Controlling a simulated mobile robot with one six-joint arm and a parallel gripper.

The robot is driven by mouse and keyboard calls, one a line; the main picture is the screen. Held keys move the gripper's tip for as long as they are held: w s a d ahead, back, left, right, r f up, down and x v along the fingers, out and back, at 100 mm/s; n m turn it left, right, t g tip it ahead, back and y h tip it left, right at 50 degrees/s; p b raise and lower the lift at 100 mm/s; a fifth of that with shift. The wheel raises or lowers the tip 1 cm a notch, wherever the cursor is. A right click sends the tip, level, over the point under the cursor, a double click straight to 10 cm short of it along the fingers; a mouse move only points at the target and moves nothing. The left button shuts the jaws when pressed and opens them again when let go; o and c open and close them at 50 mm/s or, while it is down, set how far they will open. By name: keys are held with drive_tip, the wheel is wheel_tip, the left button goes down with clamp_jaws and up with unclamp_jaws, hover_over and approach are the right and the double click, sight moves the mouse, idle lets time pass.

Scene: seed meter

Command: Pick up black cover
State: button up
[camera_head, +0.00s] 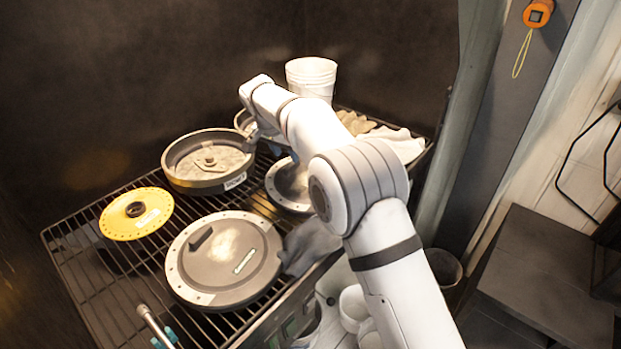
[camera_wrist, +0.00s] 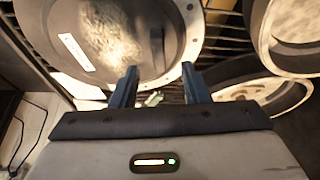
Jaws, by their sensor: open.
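A round dark grey-black cover (camera_head: 228,259) with a bar handle, pale dusty patch and small label lies flat on the wire rack. A second dark round cover (camera_head: 287,187) lies behind it, partly hidden by my arm. My gripper (camera_head: 252,137) is near the rack's back, beside the second cover. In the wrist view, my gripper (camera_wrist: 159,88) is open, with nothing between its fingers.
A round housing (camera_head: 178,178) stands left of my gripper. A yellow disc (camera_head: 125,224) lies at the rack's left. White buckets (camera_head: 311,72) and cloths (camera_head: 405,149) are at the back. A grey cloth (camera_head: 309,246) and a tool (camera_head: 153,325) lie near the front.

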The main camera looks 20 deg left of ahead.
sight(291, 164)
drive_tip(key=p+x, duration=0.1)
drive_tip(key=x, duration=0.4)
drive_tip(key=shift+d, duration=0.1)
drive_tip(key=shift+c, duration=0.5)
drive_tip(key=shift+r, duration=0.1)
clamp_jaws()
